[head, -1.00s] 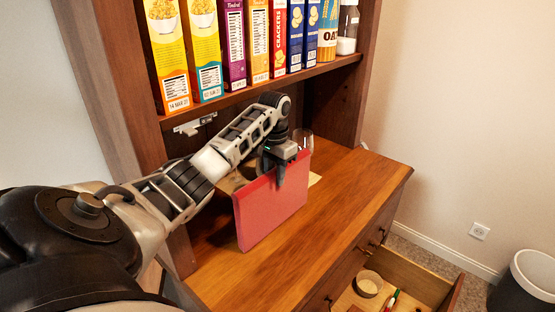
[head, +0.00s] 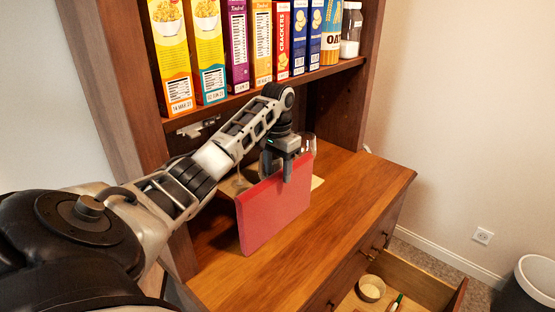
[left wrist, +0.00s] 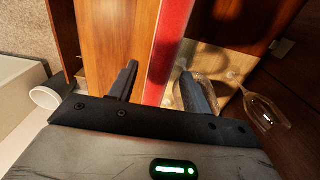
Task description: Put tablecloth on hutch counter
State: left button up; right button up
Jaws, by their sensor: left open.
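The tablecloth, a flat red folded slab (head: 272,215), stands on edge on the wooden hutch counter (head: 345,200). My left gripper (head: 287,170) is over its upper edge near the far end. In the left wrist view, the red tablecloth (left wrist: 168,55) runs between the two spread fingers of the left gripper (left wrist: 158,80), with a gap on the left side. The right finger is close to it; contact cannot be told. My right gripper is not in view.
A clear glass (left wrist: 265,110) is beside a light board (left wrist: 230,85) behind the tablecloth. An open drawer (head: 415,280) holds a small bowl (head: 372,288). The counter's right part is clear.

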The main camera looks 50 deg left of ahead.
pick_arm(q)
notch_tip(320, 180, up, 9)
jog(key=shift+r, duration=0.2)
jog(key=w+d+f+m+t+y, duration=0.1)
jog(key=w+d+f+m+t, duration=0.25)
jog(key=d+f, duration=0.9)
jog(key=s+d+f+m+t+h, duration=0.1)
jog(key=s+d+f+t, duration=0.15)
jog(key=d, duration=0.55)
jog(key=s+d+f+m+t+h, duration=0.1)
jog(key=d+f+m+h, duration=0.1)
jog(key=d+f, duration=0.35)
jog(key=s+d+f+n+t, duration=0.1)
jog(key=s+d+f, duration=0.3)
jog(key=s, duration=0.5)
jog(key=s+d+f+n+t, duration=0.2)
jog(key=s+d+f, duration=0.3)
jog(key=s, duration=0.4)
jog(key=shift+s+d+f+h, duration=0.15)
jog(key=shift+s+f+h, duration=0.15)
jog(key=shift+s, duration=0.1)
